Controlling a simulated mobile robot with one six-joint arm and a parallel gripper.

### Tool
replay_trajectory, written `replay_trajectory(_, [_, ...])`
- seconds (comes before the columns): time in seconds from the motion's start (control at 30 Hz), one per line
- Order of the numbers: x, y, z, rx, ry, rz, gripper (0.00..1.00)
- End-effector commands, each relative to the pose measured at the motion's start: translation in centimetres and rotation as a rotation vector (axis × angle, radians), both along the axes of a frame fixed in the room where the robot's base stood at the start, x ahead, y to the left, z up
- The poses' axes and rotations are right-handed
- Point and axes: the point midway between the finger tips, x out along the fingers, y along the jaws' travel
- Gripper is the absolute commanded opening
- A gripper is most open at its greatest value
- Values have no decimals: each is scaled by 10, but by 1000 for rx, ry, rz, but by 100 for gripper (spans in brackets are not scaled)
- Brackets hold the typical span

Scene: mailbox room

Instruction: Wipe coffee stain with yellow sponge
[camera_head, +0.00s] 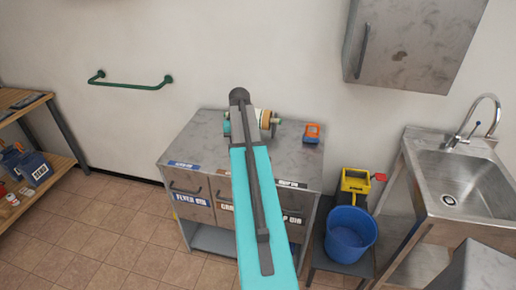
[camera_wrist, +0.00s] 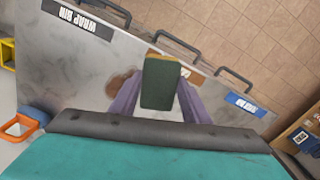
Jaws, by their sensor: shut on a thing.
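In the wrist view, my gripper (camera_wrist: 158,100) has its purple fingers shut on a block-shaped sponge (camera_wrist: 160,82). The sponge shows a dark green face and a thin yellowish edge. It is over the grey cabinet top; I cannot tell whether it touches the surface. A brown coffee stain (camera_wrist: 120,86) lies on the cabinet top just left of the sponge, partly hidden by the finger and sponge. In the head view, my arm covers the middle of the cabinet top (camera_head: 203,140), and neither the stain nor the sponge can be made out there.
An orange and blue device (camera_head: 312,133) stands at the cabinet's right; it also shows in the wrist view (camera_wrist: 18,126). Drawer handles (camera_wrist: 178,44) line the front edge. A blue bucket (camera_head: 350,235), a yellow wringer (camera_head: 356,181) and a sink (camera_head: 463,184) are right. A wall cabinet (camera_head: 412,42) hangs above.

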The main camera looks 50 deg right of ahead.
Motion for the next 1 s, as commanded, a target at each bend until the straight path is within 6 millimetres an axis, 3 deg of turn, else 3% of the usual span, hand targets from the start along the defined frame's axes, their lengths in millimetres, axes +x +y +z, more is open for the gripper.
replay_trajectory(0.1, [-22, -25, 2, 0, 0, -22, 25])
replay_trajectory(0.3, [-41, -45, 0, -1, -1, -37, 25])
replay_trajectory(0.77, [-43, -47, -2, 0, 0, -40, 25])
replay_trajectory(1.0, [-45, -48, -19, 1, 1, -42, 25])
